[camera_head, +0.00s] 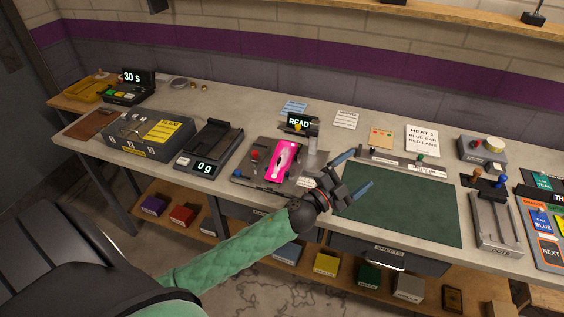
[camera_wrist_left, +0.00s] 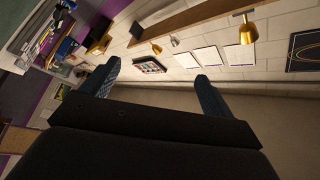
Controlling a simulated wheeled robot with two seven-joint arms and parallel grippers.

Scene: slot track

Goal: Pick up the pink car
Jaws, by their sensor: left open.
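The pink car (camera_head: 283,160) lies flat on a grey fixture (camera_head: 262,178) on the workbench in the head view, with a white mark on its top. My left gripper (camera_head: 356,172) is to the right of the pink car, over the left edge of the green mat, apart from the car. Its blue-tipped fingers are spread open with nothing between them. In the left wrist view my left gripper (camera_wrist_left: 158,90) also shows open and empty, facing the wall; the car is not visible there. My right gripper is not in view.
The green mat (camera_head: 405,205) is bare. A grey slotted fixture with knobs (camera_head: 493,222) stands farther right. A shelf with small boxes is below.

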